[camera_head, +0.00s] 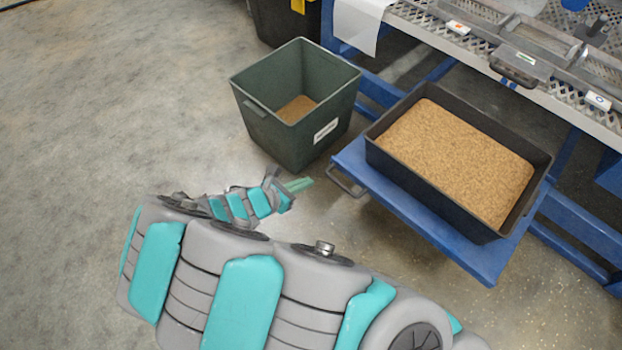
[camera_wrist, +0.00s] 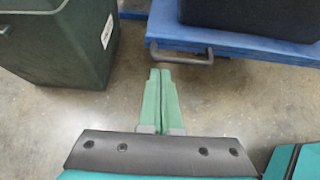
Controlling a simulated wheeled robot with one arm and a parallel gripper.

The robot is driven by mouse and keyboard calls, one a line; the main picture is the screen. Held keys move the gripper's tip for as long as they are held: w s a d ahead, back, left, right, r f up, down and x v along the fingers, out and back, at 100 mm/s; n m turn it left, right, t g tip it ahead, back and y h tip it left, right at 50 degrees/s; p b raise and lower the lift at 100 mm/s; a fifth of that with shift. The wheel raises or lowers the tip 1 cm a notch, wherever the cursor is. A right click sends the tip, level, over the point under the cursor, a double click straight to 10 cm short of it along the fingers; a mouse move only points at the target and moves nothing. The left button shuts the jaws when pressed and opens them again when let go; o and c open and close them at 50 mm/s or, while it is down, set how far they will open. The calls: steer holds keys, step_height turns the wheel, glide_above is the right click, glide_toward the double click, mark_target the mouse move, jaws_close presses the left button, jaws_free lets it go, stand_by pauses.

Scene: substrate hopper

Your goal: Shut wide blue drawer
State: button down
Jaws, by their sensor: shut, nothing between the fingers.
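The wide blue drawer (camera_head: 425,222) is pulled out from under the metal bench and carries a black tray (camera_head: 375,155) of brown granular substrate (camera_head: 455,160). Its grey bar handle (camera_head: 346,182) is on the front at the left end. In the wrist view the drawer's blue front edge (camera_wrist: 250,42) crosses the top right, with the handle (camera_wrist: 182,57) just ahead of the fingers. My gripper (camera_head: 303,184) is shut and empty, a short way left of the handle and apart from it. Its green fingertips also show in the wrist view (camera_wrist: 160,74).
A dark green bin (camera_head: 270,125) with some substrate stands on the floor left of the drawer, close to my gripper; it also shows in the wrist view (camera_wrist: 60,50). The bench (camera_head: 480,45) holds metal trays. Open concrete floor lies to the left.

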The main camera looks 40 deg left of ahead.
steer(key=b, duration=0.1)
glide_toward(339, 163)
step_height(339, 163, down, 3)
steer(key=w, duration=0.4)
steer(key=shift+w+d+f+b, duration=0.1)
steer(key=shift+d+f+b, duration=0.1)
steer(key=shift+f+b, duration=0.15)
steer(key=shift+w, duration=0.6)
steer(key=shift+w, duration=0.4)
steer(key=w+d, duration=0.1)
steer(key=w, duration=1.1)
steer(key=w+d, duration=0.1)
steer(key=w, duration=1.2)
steer(key=w+d, duration=0.1)
steer(key=w, duration=1.2)
steer(key=shift+d, duration=0.1)
steer(key=shift+r, duration=0.1)
